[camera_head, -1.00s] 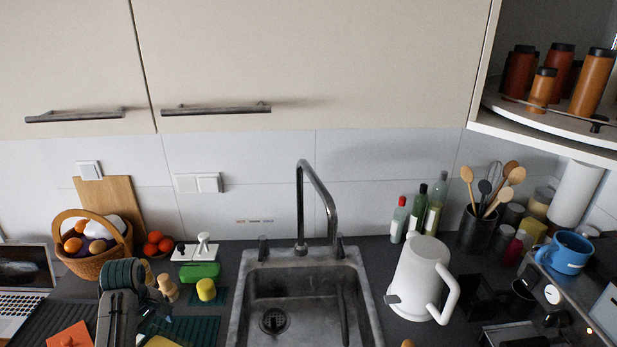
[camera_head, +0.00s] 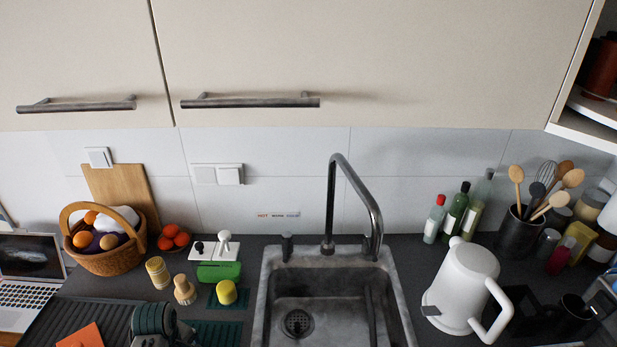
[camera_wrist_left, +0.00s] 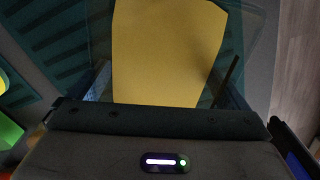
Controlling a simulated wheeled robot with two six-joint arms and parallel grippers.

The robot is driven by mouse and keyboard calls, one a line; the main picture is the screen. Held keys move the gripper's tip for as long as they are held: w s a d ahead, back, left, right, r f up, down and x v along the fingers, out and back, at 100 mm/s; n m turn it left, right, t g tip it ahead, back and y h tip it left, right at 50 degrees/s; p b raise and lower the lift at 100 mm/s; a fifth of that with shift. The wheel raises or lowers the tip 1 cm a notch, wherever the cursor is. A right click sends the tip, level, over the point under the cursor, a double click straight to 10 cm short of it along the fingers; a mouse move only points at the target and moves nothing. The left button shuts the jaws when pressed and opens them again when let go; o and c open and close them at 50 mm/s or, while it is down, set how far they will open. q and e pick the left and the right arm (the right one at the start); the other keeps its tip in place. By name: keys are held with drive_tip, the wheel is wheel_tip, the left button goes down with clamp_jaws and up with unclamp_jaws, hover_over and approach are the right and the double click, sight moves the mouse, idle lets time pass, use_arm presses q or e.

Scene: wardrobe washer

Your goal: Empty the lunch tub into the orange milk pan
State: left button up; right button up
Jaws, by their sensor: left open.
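I cannot pick out the lunch tub or the orange milk pan in either view. The back of my left gripper (camera_head: 155,320), a dark green ribbed part, shows at the bottom left of the head view, with its fingertips below the frame. In the left wrist view the gripper (camera_wrist_left: 165,85) is open. A flat yellow thing (camera_wrist_left: 168,50) fills the middle of that view, with see-through bluish edges on both sides; I cannot tell what it is or whether the gripper touches it. My right gripper is not in view.
The sink (camera_head: 335,290) with its tall tap (camera_head: 333,200) is in the middle. A white kettle (camera_head: 462,290) stands right of it. A basket (camera_head: 110,255), a yellow sponge-like cylinder (camera_head: 227,292), a wooden peg-like thing (camera_head: 184,290) and an orange sheet (camera_head: 82,337) are on the left.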

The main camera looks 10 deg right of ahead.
use_arm(q)
drive_tip(key=shift+s, duration=0.3)
drive_tip(key=shift+s+d+r, duration=0.1)
drive_tip(key=shift+s+d, duration=0.05)
drive_tip(key=shift+s, duration=0.05)
drive_tip(key=shift+s+r, duration=0.1)
drive_tip(key=shift+r, duration=0.05)
drive_tip(key=c, duration=0.6)
drive_tip(key=shift+w+r, duration=0.2)
drive_tip(key=shift+r, duration=2.3)
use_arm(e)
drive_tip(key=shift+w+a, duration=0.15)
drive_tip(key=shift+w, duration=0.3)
